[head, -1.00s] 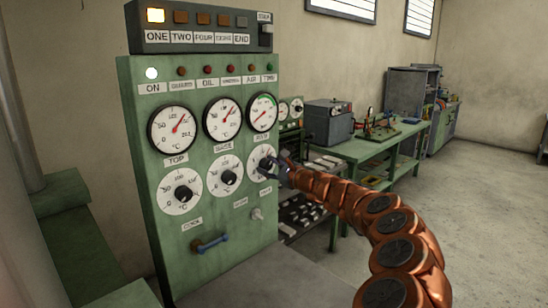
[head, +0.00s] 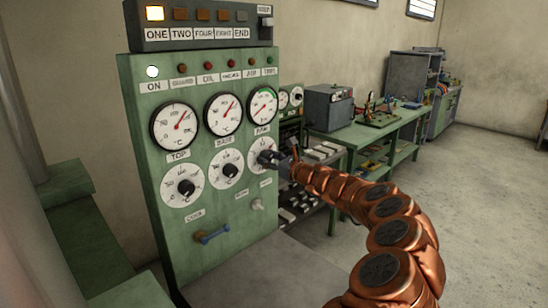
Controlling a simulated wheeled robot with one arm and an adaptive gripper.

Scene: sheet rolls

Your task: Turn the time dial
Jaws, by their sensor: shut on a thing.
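The green control panel (head: 145,240) stands at left centre in the head view. Its lower row has three white dials with black knobs: a left dial (head: 184,200), a middle dial (head: 228,182) and a right dial (head: 258,145). No label that I can read marks one as the time dial. My gripper (head: 271,158) is at the right dial, shut on its knob. The gripper hides most of the knob and part of the dial face, so the knob's pointer cannot be read.
Three gauges, such as the top-left gauge (head: 175,127), sit above the dials. A green workbench (head: 350,137) with a grey box (head: 329,107) stands behind to the right. The floor at right is clear.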

